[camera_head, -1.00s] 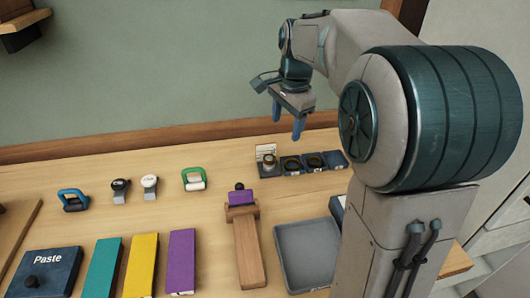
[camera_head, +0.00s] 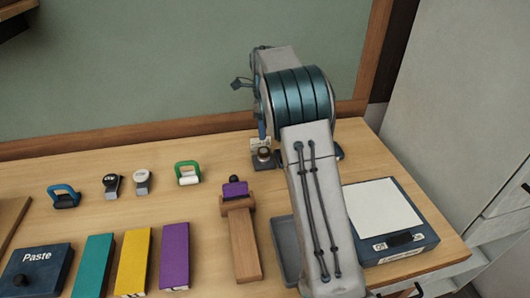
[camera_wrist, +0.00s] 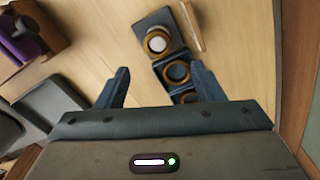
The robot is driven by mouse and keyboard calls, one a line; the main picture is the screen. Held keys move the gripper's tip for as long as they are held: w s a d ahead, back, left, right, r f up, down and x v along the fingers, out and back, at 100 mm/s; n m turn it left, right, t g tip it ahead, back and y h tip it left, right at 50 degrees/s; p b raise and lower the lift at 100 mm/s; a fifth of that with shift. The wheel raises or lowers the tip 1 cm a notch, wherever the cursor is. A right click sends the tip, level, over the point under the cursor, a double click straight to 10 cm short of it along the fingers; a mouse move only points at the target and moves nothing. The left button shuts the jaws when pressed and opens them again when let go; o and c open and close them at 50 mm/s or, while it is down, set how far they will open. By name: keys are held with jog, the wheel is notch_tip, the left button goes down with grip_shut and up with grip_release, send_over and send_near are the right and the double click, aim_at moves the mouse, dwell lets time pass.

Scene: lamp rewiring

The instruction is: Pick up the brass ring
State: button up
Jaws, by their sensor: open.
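Three brass-coloured rings show in the wrist view, each on its own small dark block in a row. The far ring (camera_wrist: 157,42) has a pale round centre. The middle ring (camera_wrist: 177,72) and the near ring (camera_wrist: 189,98) have dark centres. I cannot tell which one the task means. My gripper (camera_wrist: 160,67) is open and empty above the row, with the middle ring between its fingers in the picture, nearer the right one. In the head view, one finger shows beside the far ring (camera_head: 264,153); my arm hides the other rings.
A wooden strip (camera_wrist: 191,25) stands beside the far block. A grey tray (camera_head: 284,250), a wooden tool with a purple block (camera_head: 235,188) and a scale-like box (camera_head: 395,245) lie nearby. Coloured blocks and handled clips lie left. The wall (camera_head: 200,70) rises behind.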

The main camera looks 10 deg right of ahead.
aim_at(264, 150)
notch_tip(264, 150, down, 3)
jog(key=shift+f, duration=0.1)
jog(key=shift+s+a+f+p, duration=0.1)
jog(key=shift+f+p, duration=0.3)
jog(key=shift+f, duration=0.95)
jog(key=shift+s+a+f+p, duration=0.1)
jog(key=shift+f+p, duration=0.25)
jog(key=shift+f, duration=0.95)
jog(key=c, duration=1.1)
jog(key=shift+c, duration=0.2)
jog(key=shift+w+r, duration=0.1)
